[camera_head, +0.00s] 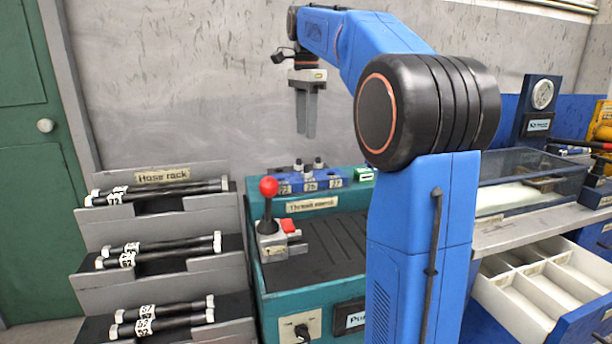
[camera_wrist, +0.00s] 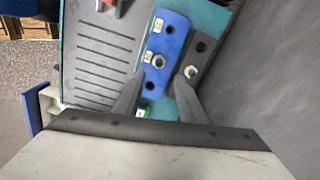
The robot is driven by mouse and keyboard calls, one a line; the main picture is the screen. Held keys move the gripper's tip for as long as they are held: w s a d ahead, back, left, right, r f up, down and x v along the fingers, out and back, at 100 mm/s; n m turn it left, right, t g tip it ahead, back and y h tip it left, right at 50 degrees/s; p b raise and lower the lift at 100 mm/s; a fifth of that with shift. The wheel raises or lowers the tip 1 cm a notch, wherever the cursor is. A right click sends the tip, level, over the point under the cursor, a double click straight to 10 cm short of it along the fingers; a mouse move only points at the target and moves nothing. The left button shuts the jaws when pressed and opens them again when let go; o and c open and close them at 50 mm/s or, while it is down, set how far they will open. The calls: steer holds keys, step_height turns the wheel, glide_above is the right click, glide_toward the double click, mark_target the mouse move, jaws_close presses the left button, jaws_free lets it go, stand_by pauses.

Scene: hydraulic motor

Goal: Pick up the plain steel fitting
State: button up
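Small fittings stand on the bench's back edge, at a blue block (camera_head: 312,181) with number tags. In the wrist view, a silver fitting (camera_wrist: 190,72) sits on a dark grey strip, and another metal fitting (camera_wrist: 158,62) sits in the blue block's middle. I cannot tell for sure which is the plain steel one. My gripper (camera_head: 306,136) hangs above the block, pointing down. In the wrist view, my gripper (camera_wrist: 158,80) has its fingers apart with nothing between them, the tips on either side of the blue block's middle.
A red-knobbed lever (camera_head: 268,187) rises from the teal bench (camera_head: 285,284) left of the block. A hose rack (camera_head: 160,270) with several hoses stands at left. A clear-lidded case (camera_head: 530,180) and open drawer (camera_head: 487,300) are at right. The wall is close behind.

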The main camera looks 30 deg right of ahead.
mark_target(306, 166)
step_height(306, 166, down, 10)
steer(key=shift+s+f, duration=0.1)
stand_by(0.5)
jaws_close()
